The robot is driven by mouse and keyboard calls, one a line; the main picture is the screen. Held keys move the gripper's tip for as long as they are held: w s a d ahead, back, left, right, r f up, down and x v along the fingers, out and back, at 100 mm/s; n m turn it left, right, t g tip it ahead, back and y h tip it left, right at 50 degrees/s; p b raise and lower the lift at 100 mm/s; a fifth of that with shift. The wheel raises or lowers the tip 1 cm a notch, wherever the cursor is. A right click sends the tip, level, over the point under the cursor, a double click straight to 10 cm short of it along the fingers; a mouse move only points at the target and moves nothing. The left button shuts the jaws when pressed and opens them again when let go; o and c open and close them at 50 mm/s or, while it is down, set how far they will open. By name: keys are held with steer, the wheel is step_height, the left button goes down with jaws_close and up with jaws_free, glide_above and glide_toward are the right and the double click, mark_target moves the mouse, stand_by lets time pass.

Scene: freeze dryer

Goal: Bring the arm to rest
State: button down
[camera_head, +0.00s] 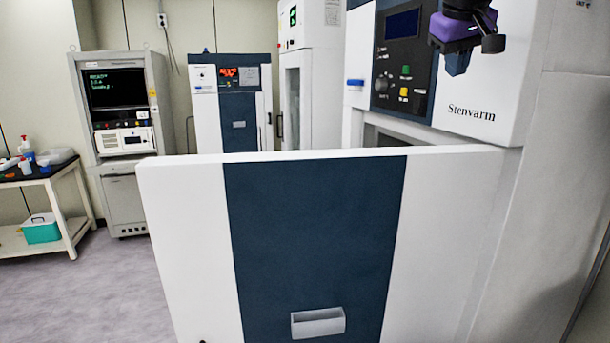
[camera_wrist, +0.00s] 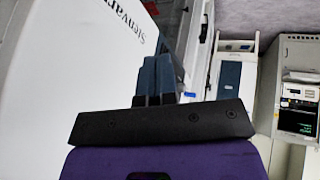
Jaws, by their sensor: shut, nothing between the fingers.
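My gripper (camera_head: 457,63) is at the top right of the head view, in front of the upper panel of the freeze dryer (camera_head: 480,80) marked "Stenvarm". Its dark blue fingers point down and are shut with nothing between them. In the wrist view the fingers (camera_wrist: 155,78) show together above the black and purple gripper body, beside the white "Stenvarm" panel (camera_wrist: 95,50). The dryer's door (camera_head: 310,240), white with a dark blue band and a grey handle (camera_head: 318,322), stands open across the foreground. It hides most of the dryer's chamber.
A grey cabinet with a screen (camera_head: 118,90) and a white and blue machine (camera_head: 232,100) stand at the back. A cart (camera_head: 70,195) with bottles and a teal box is at the far left. The floor (camera_head: 110,270) left of the door is clear.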

steer(key=s+f+y, duration=0.1)
steer(key=s+f, duration=0.5)
steer(key=s, duration=0.3)
steer(key=s+d+f+m, duration=0.1)
steer(key=s+f, duration=0.6)
steer(key=s, duration=0.3)
steer(key=s+d+f+y, duration=0.1)
steer(key=s+f, duration=0.6)
steer(key=s, duration=0.2)
steer(key=shift+s+d+m+g+y, duration=0.2)
steer(key=shift+s+m+g+y, duration=0.1)
steer(key=shift+s+m, duration=0.1)
